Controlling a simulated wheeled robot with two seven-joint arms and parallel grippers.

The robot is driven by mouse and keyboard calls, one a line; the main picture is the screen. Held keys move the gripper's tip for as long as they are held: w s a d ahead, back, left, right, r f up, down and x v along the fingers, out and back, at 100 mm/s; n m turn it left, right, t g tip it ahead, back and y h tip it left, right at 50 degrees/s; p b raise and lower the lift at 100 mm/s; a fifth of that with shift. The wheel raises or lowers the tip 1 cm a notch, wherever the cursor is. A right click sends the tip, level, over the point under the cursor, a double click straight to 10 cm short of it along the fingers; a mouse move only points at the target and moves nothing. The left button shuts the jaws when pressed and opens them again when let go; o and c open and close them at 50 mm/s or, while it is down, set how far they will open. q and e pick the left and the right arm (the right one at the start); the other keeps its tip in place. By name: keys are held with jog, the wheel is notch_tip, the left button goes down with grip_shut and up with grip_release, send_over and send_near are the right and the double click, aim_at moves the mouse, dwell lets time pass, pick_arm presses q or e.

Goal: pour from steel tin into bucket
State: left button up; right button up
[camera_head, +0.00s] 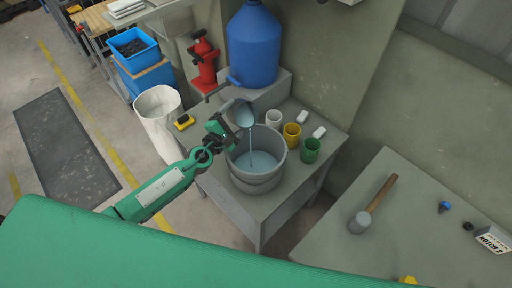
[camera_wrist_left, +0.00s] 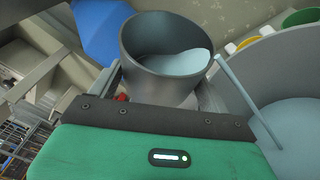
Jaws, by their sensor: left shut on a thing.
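My left gripper (camera_head: 222,127) is shut on the steel tin (camera_head: 242,115), a grey metal cup held tilted above the bucket's rim. A thin stream of pale blue liquid (camera_head: 250,142) runs from the tin down into the grey bucket (camera_head: 258,182). The bucket stands on a small table and has pale blue liquid in its bottom. In the left wrist view the tin (camera_wrist_left: 150,80) still holds some liquid, and the stream falls over its lip into the bucket (camera_wrist_left: 290,70) at the right. My right gripper is not in view.
A blue water jug (camera_head: 253,45) with a tap stands on a raised block behind the bucket. White, yellow (camera_head: 292,135) and green (camera_head: 310,150) cups stand right of the bucket. A hammer (camera_head: 373,205) lies on the right-hand table. A white bin (camera_head: 160,120) stands left of the small table.

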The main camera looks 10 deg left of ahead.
pick_arm(q)
jog(key=shift+s+d+r+m+t+b, duration=0.1)
jog(key=shift+r+m+t+b, duration=0.55)
jog(key=shift+m+b, duration=0.9)
dwell(1.2)
jog(key=shift+s+d+f+h+b, duration=0.2)
jog(key=shift+s+d+h+b, duration=0.25)
jog(key=shift+b, duration=0.45)
